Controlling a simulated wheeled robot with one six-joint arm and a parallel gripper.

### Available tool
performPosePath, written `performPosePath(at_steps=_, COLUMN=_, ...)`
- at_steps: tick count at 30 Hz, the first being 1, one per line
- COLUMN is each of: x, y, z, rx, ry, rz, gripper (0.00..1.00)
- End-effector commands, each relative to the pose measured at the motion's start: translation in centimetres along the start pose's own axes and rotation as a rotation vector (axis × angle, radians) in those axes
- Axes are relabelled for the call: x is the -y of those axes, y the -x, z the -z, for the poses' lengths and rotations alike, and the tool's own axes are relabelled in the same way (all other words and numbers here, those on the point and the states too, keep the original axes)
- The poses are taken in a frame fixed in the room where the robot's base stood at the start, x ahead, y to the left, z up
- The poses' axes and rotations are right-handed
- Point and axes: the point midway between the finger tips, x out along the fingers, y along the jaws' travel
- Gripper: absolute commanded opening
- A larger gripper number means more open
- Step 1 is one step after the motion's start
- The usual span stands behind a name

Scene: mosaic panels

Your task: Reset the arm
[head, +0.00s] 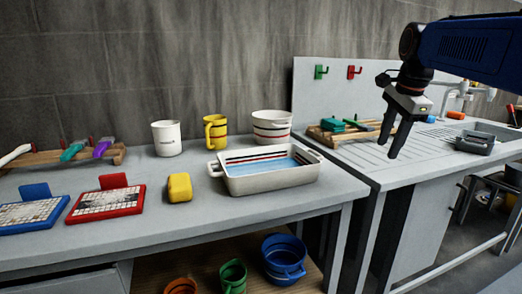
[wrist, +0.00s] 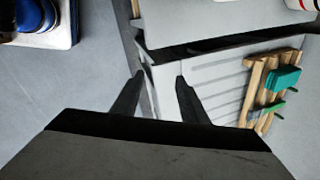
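My blue arm reaches in from the upper right of the head view. My gripper (head: 389,148) hangs at its end with the fingers pointing down, above the front of the ribbed drainboard. In the wrist view my gripper (wrist: 159,80) shows two dark fingers spread apart with nothing between them. It is open and empty, and it touches no object that I can see.
A wooden rack (head: 345,134) with a green item lies on the drainboard (head: 375,150). A white basin (head: 270,182), white mug (head: 166,138), yellow mug (head: 215,131), yellow block (head: 179,187) and red mosaic panel (head: 107,202) stand on the grey table (head: 240,215).

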Motion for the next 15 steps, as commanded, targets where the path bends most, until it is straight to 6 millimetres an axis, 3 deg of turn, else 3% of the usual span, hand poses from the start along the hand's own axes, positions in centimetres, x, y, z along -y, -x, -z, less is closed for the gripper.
performPosePath(at_steps=1, x=-1.9, y=-0.4, z=-0.7, rx=-0.002, ry=0.073, rz=0.007, gripper=0.4)
performPosePath(at_steps=8, x=-9.6, y=-3.2, z=-2.9, rx=-0.02, ry=0.435, rz=0.034, gripper=0.4)
performPosePath(at_steps=15, x=-17.9, y=-7.3, z=-4.7, rx=-0.047, ry=0.815, rz=0.057, gripper=0.4)
